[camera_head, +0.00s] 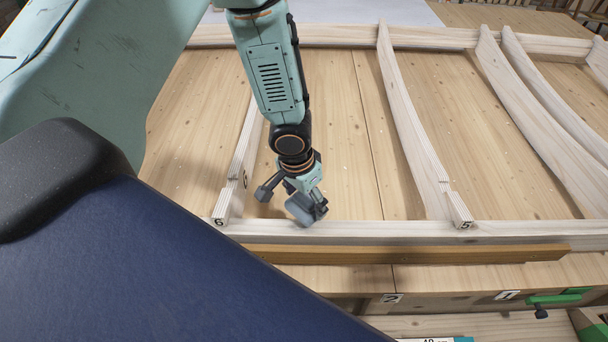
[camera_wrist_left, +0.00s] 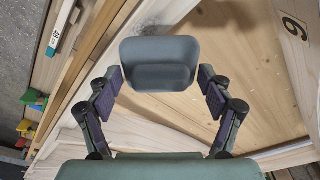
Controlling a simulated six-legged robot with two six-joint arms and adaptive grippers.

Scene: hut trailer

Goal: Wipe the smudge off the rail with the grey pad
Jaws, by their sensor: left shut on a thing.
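The grey pad (camera_head: 299,211) is held in my left gripper (camera_head: 311,202), low at the pale front rail (camera_head: 390,229), near the end marked 6. In the left wrist view the pad (camera_wrist_left: 160,50) sits between the two fingers, its broad face over the rail (camera_wrist_left: 125,128). I cannot tell whether it touches the wood. A grey, mottled smudge (camera_wrist_left: 158,17) shows on the rail just beyond the pad in the wrist view. In the head view the smudge cannot be made out. My right gripper is not in view.
Curved pale ribs (camera_head: 410,120) rise from the front rail, with numbered ends. A brown wooden strip (camera_head: 400,254) lies along the near side. A green-handled clamp (camera_head: 553,298) is at the lower right. The plank surface (camera_head: 340,150) between the ribs is bare.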

